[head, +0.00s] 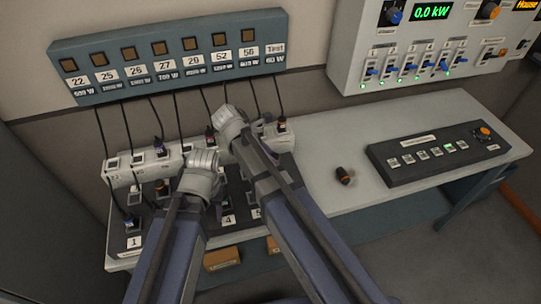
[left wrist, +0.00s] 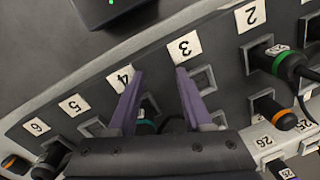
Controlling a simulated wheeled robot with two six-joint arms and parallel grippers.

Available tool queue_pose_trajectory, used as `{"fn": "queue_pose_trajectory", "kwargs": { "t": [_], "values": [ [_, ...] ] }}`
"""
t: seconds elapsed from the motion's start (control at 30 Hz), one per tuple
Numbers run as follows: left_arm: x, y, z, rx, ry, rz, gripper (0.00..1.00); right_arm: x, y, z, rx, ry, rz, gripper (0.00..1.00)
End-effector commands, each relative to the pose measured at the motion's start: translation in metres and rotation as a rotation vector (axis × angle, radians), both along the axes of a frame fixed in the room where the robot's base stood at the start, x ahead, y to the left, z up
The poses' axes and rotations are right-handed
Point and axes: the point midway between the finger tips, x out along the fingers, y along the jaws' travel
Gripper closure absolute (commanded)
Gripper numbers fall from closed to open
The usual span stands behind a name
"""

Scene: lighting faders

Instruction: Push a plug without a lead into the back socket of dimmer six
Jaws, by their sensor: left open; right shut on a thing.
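A loose plug without a lead (head: 343,175), black with an orange band, lies on the bare table right of the dimmer rack. The rack's number labels show upside down in the left wrist view, with the six label (left wrist: 37,126) at its far left; my right arm hides six's front in the head view. My left gripper (head: 216,198) is open over the front row; its purple fingers (left wrist: 159,78) stand apart near labels three and four. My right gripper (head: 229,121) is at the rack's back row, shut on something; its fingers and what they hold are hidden.
Leads hang from the numbered load box (head: 170,62) to the white back row (head: 145,172), where several plugs sit. A black button panel (head: 435,152) lies on the right of the table. A fader panel (head: 430,50) hangs above. The table between rack and button panel is mostly clear.

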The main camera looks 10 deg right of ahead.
Motion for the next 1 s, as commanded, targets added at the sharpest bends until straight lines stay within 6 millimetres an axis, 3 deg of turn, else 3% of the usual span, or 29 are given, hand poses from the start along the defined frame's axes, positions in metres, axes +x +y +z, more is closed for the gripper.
{"fn": "queue_pose_trajectory", "kwargs": {
  "t": [1.0],
  "values": [
    [-0.001, 0.001, -0.01, 0.002, 0.002, 0.0, 0.5, 0.0, 0.0, -0.01, 0.0, 0.0, 0.0, 1.0]
  ]
}}
